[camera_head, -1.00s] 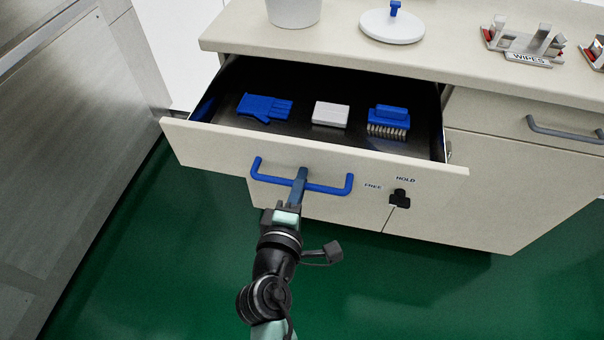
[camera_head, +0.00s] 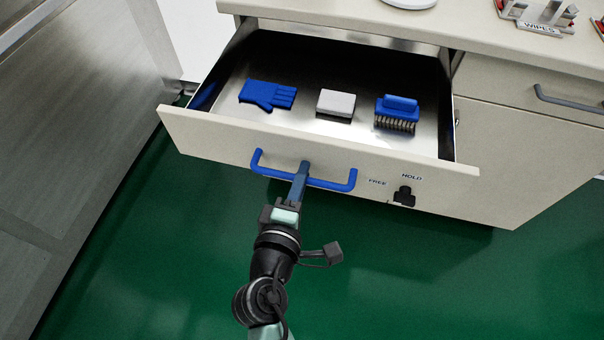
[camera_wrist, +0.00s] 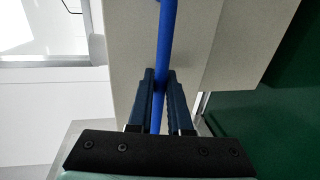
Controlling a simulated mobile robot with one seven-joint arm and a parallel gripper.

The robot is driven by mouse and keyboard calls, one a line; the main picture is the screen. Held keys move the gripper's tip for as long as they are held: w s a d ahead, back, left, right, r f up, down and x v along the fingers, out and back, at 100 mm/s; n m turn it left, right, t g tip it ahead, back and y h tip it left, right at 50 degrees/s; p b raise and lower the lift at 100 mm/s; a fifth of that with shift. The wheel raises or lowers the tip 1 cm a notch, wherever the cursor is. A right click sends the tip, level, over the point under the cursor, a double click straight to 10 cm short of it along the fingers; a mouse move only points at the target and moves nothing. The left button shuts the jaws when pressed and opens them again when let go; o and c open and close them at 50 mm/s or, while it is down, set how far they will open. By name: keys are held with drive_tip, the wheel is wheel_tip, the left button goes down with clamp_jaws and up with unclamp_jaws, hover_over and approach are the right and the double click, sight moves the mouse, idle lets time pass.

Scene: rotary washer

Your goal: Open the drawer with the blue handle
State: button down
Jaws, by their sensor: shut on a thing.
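The drawer (camera_head: 220,139) with the blue handle stands well out of the cream cabinet, its inside in full view. The blue handle (camera_head: 334,186) is a bar across the drawer front. My gripper (camera_head: 303,170) is shut on the handle near its middle. In the wrist view the blue handle (camera_wrist: 166,40) runs between the two dark fingers of my gripper (camera_wrist: 160,80). Inside the drawer lie a blue glove (camera_head: 266,94), a white block (camera_head: 336,103) and a blue brush (camera_head: 397,112).
A black knob (camera_head: 404,196) with the labels FREE and HOLD sits on the drawer front, right of the handle. Another drawer with a grey handle (camera_head: 568,102) is at the right. A grey metal cabinet (camera_head: 90,130) stands at the left. The green floor (camera_head: 420,290) in front is clear.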

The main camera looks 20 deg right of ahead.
drive_tip(key=c, duration=0.8)
unclamp_jaws()
drive_tip(key=shift+c, duration=0.2)
drive_tip(key=v, duration=1.3)
drive_tip(key=shift+b, duration=0.3)
drive_tip(key=shift+w, duration=0.1)
